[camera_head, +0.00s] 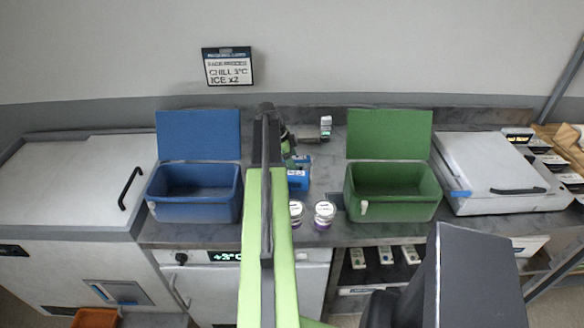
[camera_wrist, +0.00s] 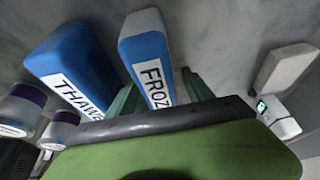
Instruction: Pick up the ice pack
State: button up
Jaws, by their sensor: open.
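A blue and white ice pack with a label starting "FROZ" (camera_wrist: 146,52) is in the wrist view, between the fingers of my gripper (camera_wrist: 158,82). The fingers are open, one on each side of it; I cannot tell whether they touch it. In the head view, a blue pack (camera_head: 298,181) shows just right of my arm on the counter. My arm hides part of this area, and the fingers are not clear there.
Two purple and white jars (camera_head: 325,214) stand near the counter's front. An open blue cooler (camera_head: 195,213) is left and an open green cooler (camera_head: 395,211) right. A small white and green device (camera_wrist: 280,117) lies right of the fingers. A sign reading "ICE x2" (camera_head: 227,67) hangs behind.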

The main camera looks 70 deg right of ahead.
jog(key=shift+f, duration=0.25)
jog(key=shift+c, duration=0.3)
grip_shut()
